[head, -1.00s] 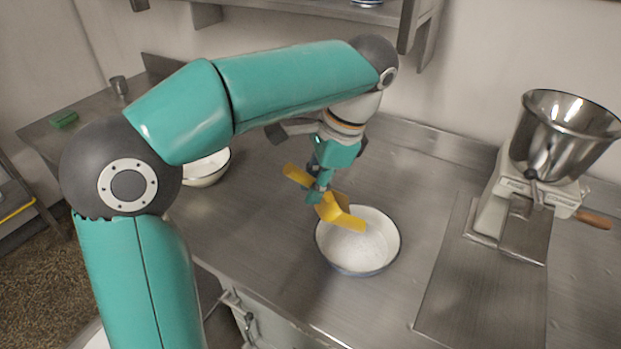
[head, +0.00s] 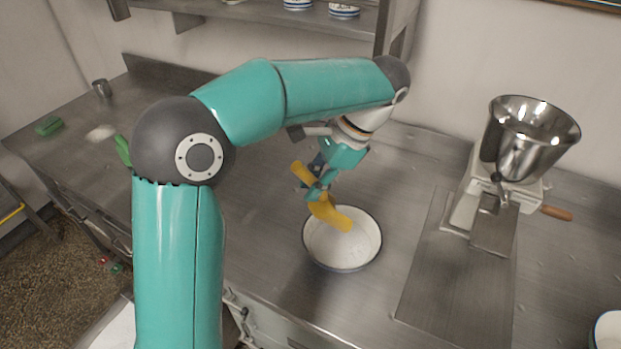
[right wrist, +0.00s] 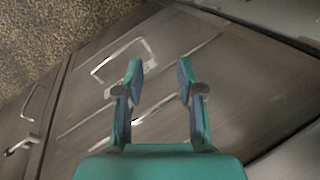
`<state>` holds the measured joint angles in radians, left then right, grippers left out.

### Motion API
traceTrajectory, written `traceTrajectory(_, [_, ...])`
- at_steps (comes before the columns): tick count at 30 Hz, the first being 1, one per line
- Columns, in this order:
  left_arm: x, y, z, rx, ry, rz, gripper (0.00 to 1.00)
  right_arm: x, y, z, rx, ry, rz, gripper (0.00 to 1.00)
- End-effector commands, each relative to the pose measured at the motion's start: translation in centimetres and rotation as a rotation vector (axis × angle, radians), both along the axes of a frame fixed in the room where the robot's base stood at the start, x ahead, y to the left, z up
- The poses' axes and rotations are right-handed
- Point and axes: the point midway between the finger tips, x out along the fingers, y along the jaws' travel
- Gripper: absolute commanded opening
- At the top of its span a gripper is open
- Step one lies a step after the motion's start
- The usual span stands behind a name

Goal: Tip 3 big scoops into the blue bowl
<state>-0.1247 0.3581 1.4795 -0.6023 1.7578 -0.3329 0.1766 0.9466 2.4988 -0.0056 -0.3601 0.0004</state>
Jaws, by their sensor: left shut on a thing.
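My left gripper (head: 318,187) is shut on the yellow scoop (head: 328,213). The scoop's handle points up and left, and its head hangs tilted down over the bowl. The bowl (head: 342,262) is white inside with a blue outside and rim, and stands on the steel counter below the scoop. White powder-like matter seems to lie in it; how much I cannot tell. Whether the scoop holds anything I cannot tell. My right gripper (right wrist: 159,82) shows in the right wrist view, open and empty, in front of steel cabinet fronts.
A mill with a steel hopper (head: 530,135) stands on the right of the counter. Part of another white bowl (head: 607,330) shows at the right edge. A green block (head: 49,126) and a metal cup (head: 101,88) are at far left.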

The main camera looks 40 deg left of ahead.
Motion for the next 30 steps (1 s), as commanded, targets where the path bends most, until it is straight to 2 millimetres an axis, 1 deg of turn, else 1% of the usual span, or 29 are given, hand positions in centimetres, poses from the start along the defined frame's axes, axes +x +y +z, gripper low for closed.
traceTrajectory(1, [0.1,-0.1,0.4,0.004,0.009,0.0,0.0,0.0,0.0,0.7,0.0,0.0,0.0,0.37])
traceTrajectory(3, [0.6,-0.2,0.2,0.013,0.028,0.0,0.0,0.0,0.0,0.4,0.0,0.0,0.0,0.37])
traceTrajectory(12, [1.5,-0.6,0.9,0.04,0.089,-0.001,0.0,0.0,0.0,0.3,0.0,0.0,0.0,0.37])
traceTrajectory(30, [1.6,-0.7,1.0,0.043,0.099,-0.001,0.0,0.0,0.0,0.3,0.0,0.0,0.0,0.37])
